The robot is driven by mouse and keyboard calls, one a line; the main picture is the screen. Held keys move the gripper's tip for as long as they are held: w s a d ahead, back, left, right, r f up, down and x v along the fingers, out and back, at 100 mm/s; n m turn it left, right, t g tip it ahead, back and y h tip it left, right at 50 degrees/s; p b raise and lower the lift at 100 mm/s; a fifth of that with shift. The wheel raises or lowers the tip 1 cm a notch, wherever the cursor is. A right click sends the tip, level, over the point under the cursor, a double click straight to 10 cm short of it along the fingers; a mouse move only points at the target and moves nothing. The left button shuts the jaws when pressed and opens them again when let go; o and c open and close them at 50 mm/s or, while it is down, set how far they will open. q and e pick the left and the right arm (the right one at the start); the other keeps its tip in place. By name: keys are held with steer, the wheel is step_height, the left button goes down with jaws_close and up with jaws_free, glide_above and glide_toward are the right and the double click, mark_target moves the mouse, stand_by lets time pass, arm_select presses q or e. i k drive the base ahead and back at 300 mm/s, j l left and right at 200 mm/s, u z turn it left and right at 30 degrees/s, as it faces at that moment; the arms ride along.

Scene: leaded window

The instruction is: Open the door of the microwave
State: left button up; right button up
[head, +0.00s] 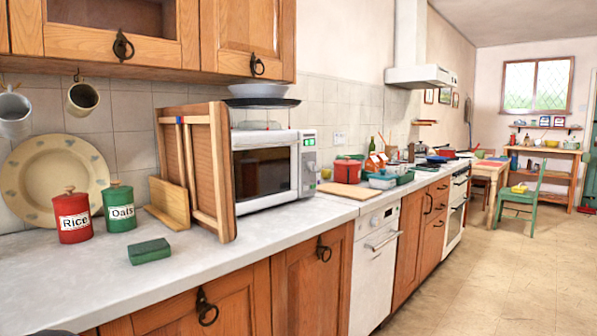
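The white microwave (308,165) stands on the white counter (290,232) below the wall cupboards. Its door (262,173), with a dark window, faces the room and looks shut. A control panel with a small green display is at the door's right side. The left edge of the door is partly hidden behind an upright wooden board frame (208,175). Neither of my grippers shows in the head view.
A red Rice tin (72,222), a green Oats tin (119,213) and a green block (149,251) stand left on the counter. A dark pan (263,102) sits above the microwave. The counter in front is mostly clear, and the floor at right is open.

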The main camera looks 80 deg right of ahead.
mark_target(266, 177)
steer(key=z, duration=2.4)
steer(key=i+l, duration=0.25)
steer(key=l, duration=0.15)
steer(key=i+l, duration=0.25)
steer(key=l, duration=0.15)
steer(key=i+l+u, duration=0.1)
steer(key=i+l, duration=0.15)
steer(key=l, duration=0.15)
